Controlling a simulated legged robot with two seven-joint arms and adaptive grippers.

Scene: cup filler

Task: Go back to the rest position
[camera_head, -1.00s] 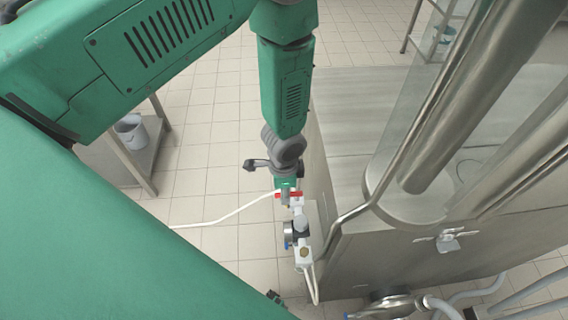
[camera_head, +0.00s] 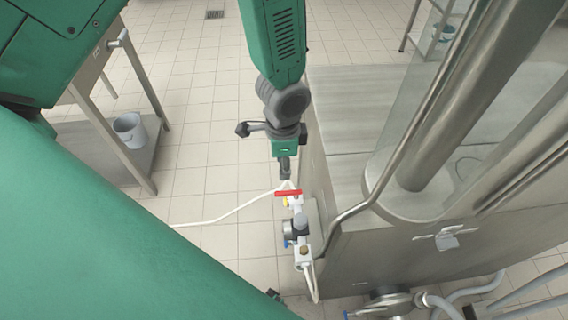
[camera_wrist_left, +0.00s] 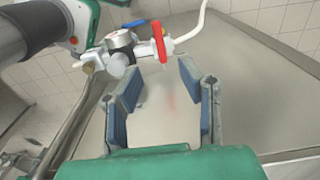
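My left gripper (camera_head: 285,172) hangs below the green arm in the head view, just above the red valve handle (camera_head: 288,193). In the left wrist view the two blue-padded fingers (camera_wrist_left: 158,88) are spread apart with nothing between them. The red handle (camera_wrist_left: 159,41) shows beyond the fingertips there, apart from them. It sits on a white valve assembly with a round gauge (camera_head: 290,228) at the side of the steel machine. My right gripper is in neither view.
The steel machine (camera_head: 345,105) with its thick metal tubes fills the right side. A white hose (camera_head: 222,219) runs left from the valve. A steel table (camera_head: 140,75) with a bucket (camera_head: 130,130) on its lower shelf stands at the left. Tiled floor lies open between them.

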